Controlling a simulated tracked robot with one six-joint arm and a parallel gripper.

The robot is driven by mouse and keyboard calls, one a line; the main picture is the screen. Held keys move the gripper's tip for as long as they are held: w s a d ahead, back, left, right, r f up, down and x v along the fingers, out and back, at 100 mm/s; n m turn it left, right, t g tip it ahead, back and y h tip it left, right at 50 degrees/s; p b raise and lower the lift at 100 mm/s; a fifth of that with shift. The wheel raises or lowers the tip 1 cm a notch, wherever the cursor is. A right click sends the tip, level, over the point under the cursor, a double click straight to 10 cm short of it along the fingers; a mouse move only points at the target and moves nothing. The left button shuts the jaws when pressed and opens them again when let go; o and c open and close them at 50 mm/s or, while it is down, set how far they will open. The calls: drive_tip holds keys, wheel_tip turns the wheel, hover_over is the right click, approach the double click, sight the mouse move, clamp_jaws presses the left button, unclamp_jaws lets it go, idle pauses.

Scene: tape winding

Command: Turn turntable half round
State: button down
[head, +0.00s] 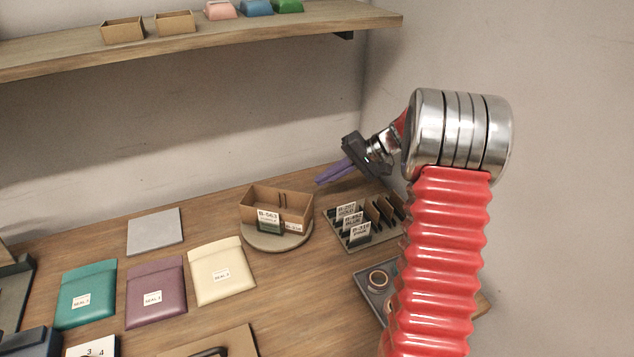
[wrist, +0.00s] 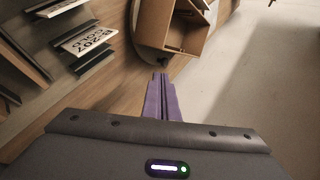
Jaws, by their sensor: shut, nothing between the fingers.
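The turntable (head: 278,243) is a round grey disc on the wooden table in the head view. A brown open box (head: 262,200) stands on it, with labels B-563 and another, partly hidden one on its front side. In the wrist view the box (wrist: 188,38) and the pale edge of the turntable (wrist: 147,52) show at the top centre. My gripper (head: 319,178) is above the table, to the right of and higher than the box. Its purple fingers (wrist: 161,78) are shut and empty, pointing towards the box, with no visible contact.
A slotted rack (head: 345,243) with labelled cards stands right of the turntable. A dark tray (head: 377,278) sits nearer me. Teal, purple and cream pouches (head: 222,272) and a grey square (head: 155,231) lie to the left. A shelf (head: 200,40) hangs above.

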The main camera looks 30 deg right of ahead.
drive_tip(key=x, duration=0.9)
drive_tip(key=shift+a, duration=0.1)
drive_tip(key=shift+w+a, duration=0.1)
drive_tip(key=shift+w, duration=0.1)
